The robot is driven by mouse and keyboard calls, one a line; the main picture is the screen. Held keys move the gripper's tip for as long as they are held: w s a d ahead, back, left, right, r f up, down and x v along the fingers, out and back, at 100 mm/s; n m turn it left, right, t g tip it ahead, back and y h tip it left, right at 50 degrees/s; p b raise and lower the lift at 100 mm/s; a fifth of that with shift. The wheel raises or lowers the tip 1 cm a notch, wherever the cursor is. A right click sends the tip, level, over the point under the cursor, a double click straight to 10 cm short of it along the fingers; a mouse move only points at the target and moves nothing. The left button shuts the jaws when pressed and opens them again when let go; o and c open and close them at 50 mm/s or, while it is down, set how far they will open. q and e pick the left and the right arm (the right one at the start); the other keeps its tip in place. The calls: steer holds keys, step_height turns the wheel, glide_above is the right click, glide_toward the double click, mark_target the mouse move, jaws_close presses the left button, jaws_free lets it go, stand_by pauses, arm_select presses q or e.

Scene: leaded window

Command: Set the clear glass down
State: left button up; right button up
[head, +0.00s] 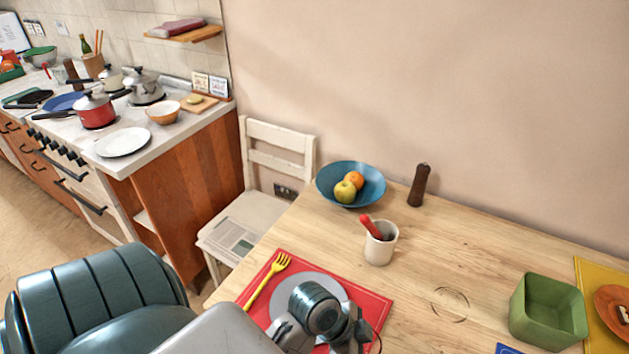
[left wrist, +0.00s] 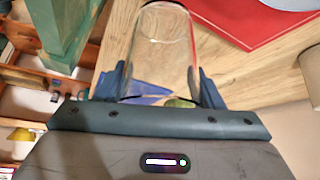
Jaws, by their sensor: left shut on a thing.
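The clear glass (left wrist: 160,45) is between the two blue fingers of my left gripper (left wrist: 160,86) in the left wrist view. The gripper is shut on it. Wooden table shows through and around the glass; I cannot tell whether its base touches the table. In the head view my left wrist covers part of a grey plate (head: 283,287) on a red placemat (head: 257,283), and I cannot make out the glass there. The placemat also shows in the left wrist view (left wrist: 240,22). My right gripper is not in view.
On the table (head: 480,235) stand a white cup (head: 381,249) with a red-handled thing, a blue fruit bowl (head: 362,198), a dark pepper mill (head: 418,186) and a green square bowl (head: 546,327). A yellow fork (head: 264,280) lies beside the plate. Bare wood lies between cup and green bowl.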

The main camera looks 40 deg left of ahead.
arm_select(q)
steer(key=shift+s+d+r, duration=0.1)
steer(key=shift+d, duration=0.05)
steer(key=shift+m, duration=0.3)
steer(key=w+a+f+p, duration=0.1)
steer(key=w+a+p, duration=0.1)
steer(key=w, duration=0.2)
steer(key=w+a+f+p, duration=0.2)
steer(key=w, duration=0.3)
steer(key=w+a+f+p, duration=0.1)
steer(key=w+a+p, duration=0.1)
steer(key=w, duration=0.3)
steer(key=shift+w+a+f+p, duration=0.25)
steer(key=shift+a+f+p, duration=0.05)
steer(key=shift+f+p, duration=0.05)
steer(key=shift+f, duration=0.2)
steer(key=shift+f, duration=0.1)
steer(key=o, duration=1.1)
